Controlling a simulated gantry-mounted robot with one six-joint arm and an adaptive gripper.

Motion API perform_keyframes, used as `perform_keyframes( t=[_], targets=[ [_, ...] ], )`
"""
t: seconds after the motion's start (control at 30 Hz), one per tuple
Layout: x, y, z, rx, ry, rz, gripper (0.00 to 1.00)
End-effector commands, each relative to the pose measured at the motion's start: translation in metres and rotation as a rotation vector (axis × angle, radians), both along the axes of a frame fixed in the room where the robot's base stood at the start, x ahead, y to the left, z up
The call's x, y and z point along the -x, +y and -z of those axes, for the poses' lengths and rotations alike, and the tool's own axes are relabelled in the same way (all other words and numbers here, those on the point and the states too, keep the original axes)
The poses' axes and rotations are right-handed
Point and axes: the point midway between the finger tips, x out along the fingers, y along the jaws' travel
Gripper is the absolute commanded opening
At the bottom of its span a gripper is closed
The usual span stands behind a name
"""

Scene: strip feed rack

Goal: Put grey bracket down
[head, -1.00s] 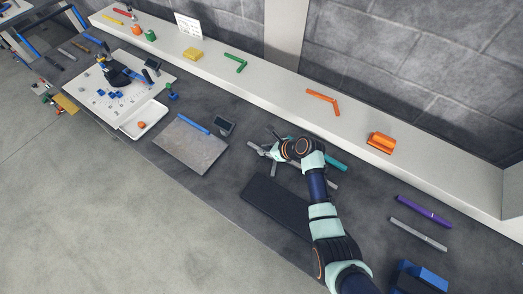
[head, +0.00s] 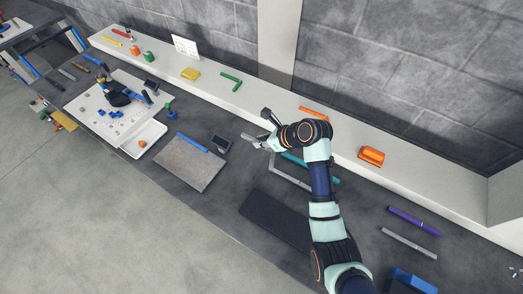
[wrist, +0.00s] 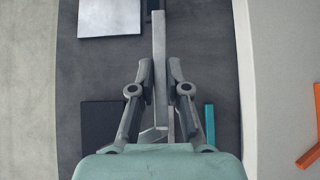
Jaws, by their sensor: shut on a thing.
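The grey bracket (head: 250,139) is a thin, pale bar with a bent lower part. My gripper (head: 262,134) is shut on it, above the dark bench near the shelf's front edge. In the wrist view the bracket (wrist: 159,50) stands between the two fingertips of my gripper (wrist: 160,68) and reaches up past them, with a bent part showing lower between the fingers. My wrist hides part of the bracket in the head view. I cannot tell its exact height above the bench.
A black mat (head: 274,219) and a teal bar (head: 296,160) lie nearby on the bench. A grey plate (head: 187,167) with a blue bar lies left. The pale shelf (head: 270,97) behind carries an orange bracket (head: 313,114), an orange block (head: 371,156) and a green bracket (head: 232,80).

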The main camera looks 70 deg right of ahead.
Motion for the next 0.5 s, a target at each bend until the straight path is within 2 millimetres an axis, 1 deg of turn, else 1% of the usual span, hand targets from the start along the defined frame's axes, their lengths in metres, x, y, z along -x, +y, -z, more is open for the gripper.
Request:
perform_keyframes(
  t=[0.03, 0.1, 0.17, 0.5],
  targets=[
    [-0.001, -0.001, -0.011, 0.003, -0.003, 0.001, 0.0],
    [0.0, -0.001, -0.02, 0.002, -0.002, 0.0, 0.0],
    [0.0, -0.001, -0.024, 0.002, -0.002, 0.0, 0.0],
    [0.0, 0.0, -0.026, 0.0, -0.001, 0.0, 0.0]
  ],
)
